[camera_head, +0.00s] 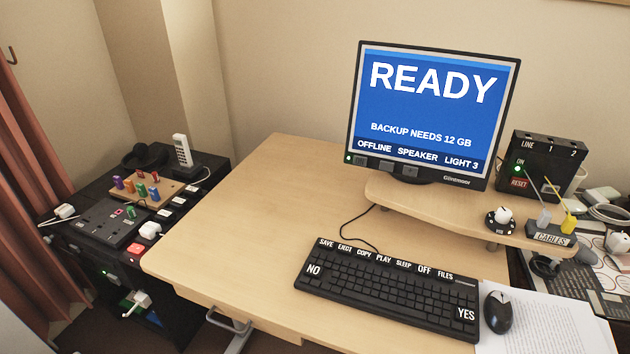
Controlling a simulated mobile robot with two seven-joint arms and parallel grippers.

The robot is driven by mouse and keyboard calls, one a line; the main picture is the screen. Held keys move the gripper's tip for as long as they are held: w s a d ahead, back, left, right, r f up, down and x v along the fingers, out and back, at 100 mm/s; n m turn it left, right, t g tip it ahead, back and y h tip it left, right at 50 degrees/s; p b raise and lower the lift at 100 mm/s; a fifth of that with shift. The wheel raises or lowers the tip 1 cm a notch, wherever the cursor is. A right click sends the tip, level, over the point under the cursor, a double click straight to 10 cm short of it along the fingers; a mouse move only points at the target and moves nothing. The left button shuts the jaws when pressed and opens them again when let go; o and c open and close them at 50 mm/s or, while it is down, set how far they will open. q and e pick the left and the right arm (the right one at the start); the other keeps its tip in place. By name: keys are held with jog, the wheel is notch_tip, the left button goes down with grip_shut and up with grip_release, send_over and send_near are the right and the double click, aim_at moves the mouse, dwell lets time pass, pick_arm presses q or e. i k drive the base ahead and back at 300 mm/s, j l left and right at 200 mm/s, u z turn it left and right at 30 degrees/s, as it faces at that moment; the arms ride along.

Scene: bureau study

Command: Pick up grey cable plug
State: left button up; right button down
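A grey cable plug (544,219) stands in the black block labelled CABLES (551,236), at the right end of the raised wooden shelf (455,208). A thin cable rises from its top and leans left. A yellow cable plug (568,223) stands just right of it in the same block, with its own thin cable. The lower ends of both plugs are hidden in the block. Neither of my grippers shows in the head view.
A black box with a RESET label (545,165) stands behind the plugs. A black knob with a white top (501,216) is left of them. The left part of the desk (250,220) is clear.

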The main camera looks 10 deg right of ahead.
aim_at(545, 217)
jog(key=z, duration=0.5)
jog(key=l+z, duration=0.15)
jog(key=z, duration=0.3)
jog(key=l+z, duration=0.1)
jog(key=z, duration=0.4)
